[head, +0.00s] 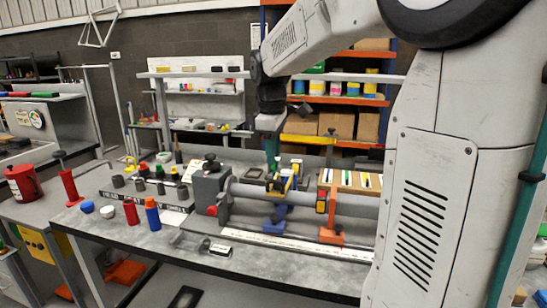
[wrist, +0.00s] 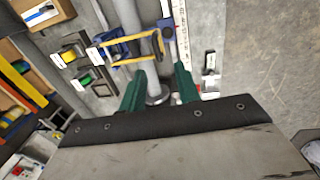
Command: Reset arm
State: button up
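My gripper (head: 272,150) hangs down from my arm over the middle of the workbench in the head view, its green fingers pointing at the bench. In the wrist view, the two green fingers of my gripper (wrist: 158,76) are well apart, with nothing held between them. A grey horizontal tube (head: 345,203) runs along the bench below. The tube also shows beyond the fingers in the wrist view (wrist: 130,20). A blue and yellow clamp-like piece (head: 281,184) sits at the tube near my gripper, and it shows above the fingers in the wrist view (wrist: 112,48).
The workbench (head: 150,245) carries a blue bottle (head: 153,217), a red bottle (head: 131,212), several dark cups and a long white ruler (head: 290,243). An orange clamp (head: 332,222) stands right of centre. A red can (head: 22,182) stands at left. Shelves are behind.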

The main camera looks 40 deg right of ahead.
dwell(0.5)
jog(key=s+a+f+m, duration=0.2)
jog(key=s+a, duration=0.3)
jog(key=s, duration=0.3)
jog(key=s+a+f+m, duration=0.2)
jog(key=s+a, duration=0.3)
jog(key=s, duration=0.4)
jog(key=s+a+f+m+y, duration=0.1)
jog(key=s+a+f+m, duration=0.1)
jog(key=s+a, duration=0.3)
jog(key=s+m, duration=0.1)
jog(key=s, duration=0.3)
jog(key=shift+f+m+t, duration=0.15)
jog(key=shift+m+t, duration=0.15)
jog(key=shift+o, duration=0.5)
jog(key=shift+s, duration=0.15)
